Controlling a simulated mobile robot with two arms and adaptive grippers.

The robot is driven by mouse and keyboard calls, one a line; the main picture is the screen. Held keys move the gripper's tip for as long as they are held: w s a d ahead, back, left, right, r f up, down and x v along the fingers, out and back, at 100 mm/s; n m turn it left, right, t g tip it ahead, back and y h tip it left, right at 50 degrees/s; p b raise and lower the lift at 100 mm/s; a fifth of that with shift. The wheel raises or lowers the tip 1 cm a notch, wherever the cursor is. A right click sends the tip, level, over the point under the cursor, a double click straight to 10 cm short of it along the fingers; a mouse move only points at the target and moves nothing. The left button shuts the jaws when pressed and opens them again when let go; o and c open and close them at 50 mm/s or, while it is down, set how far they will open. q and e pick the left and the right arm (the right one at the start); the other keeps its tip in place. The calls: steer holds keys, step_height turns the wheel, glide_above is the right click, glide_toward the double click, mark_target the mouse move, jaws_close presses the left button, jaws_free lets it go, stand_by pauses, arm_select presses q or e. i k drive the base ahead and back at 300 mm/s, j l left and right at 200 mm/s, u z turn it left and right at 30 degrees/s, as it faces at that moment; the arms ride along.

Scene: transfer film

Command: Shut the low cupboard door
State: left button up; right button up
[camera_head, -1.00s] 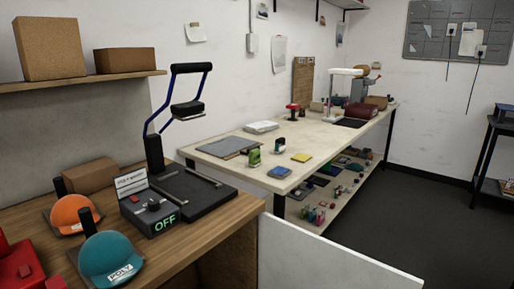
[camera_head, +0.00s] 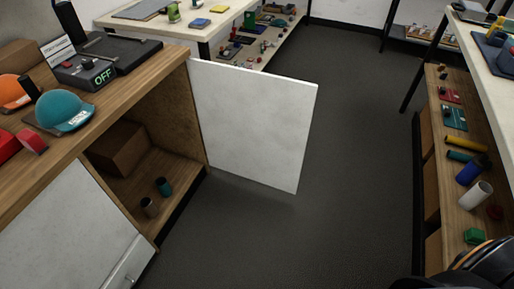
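The low cupboard door (camera_head: 250,120) is a flat white panel. It stands wide open, swung out from the right side of the wooden cupboard (camera_head: 185,90) over the dark floor. The open cupboard shows a brown box (camera_head: 120,147) and two small cups, one dark (camera_head: 149,207) and one teal (camera_head: 164,187). A second white door (camera_head: 65,235) with a small metal handle (camera_head: 129,281) is at the lower left and looks shut. Neither of my grippers shows in the head view.
The dark floor (camera_head: 300,235) in front of the open door is clear. A shelf unit (camera_head: 450,215) with several small items stands at right. A long workbench (camera_head: 180,25) stands behind the door. A dark rounded shape, unclear, fills the lower right corner.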

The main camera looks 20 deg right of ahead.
mark_target(255, 125)
steer(key=l+u, duration=0.1)
steer(key=u, duration=1.75)
steer(key=k+l, duration=0.1)
steer(key=l, duration=0.3)
steer(key=l+u, duration=0.1)
steer(key=l, duration=0.35)
steer(key=k+l, duration=0.15)
steer(key=l, duration=0.25)
steer(key=k+l+u, duration=0.1)
steer(key=l, duration=0.3)
steer(key=k+l, duration=0.1)
steer(key=l, duration=0.3)
steer(key=k+l+u, duration=0.1)
steer(key=l, duration=0.3)
steer(key=k+l, duration=0.15)
steer(key=l, duration=0.25)
steer(key=k+l, duration=0.1)
steer(key=l, duration=0.25)
steer(key=k+l, duration=0.1)
steer(key=l, duration=0.3)
steer(key=k+l, duration=0.15)
steer(key=l, duration=0.2)
steer(key=k+l, duration=0.1)
steer(key=l, duration=0.25)
steer(key=k+l, duration=0.1)
steer(key=l, duration=0.25)
steer(key=k+l, duration=0.1)
steer(key=l, duration=0.3)
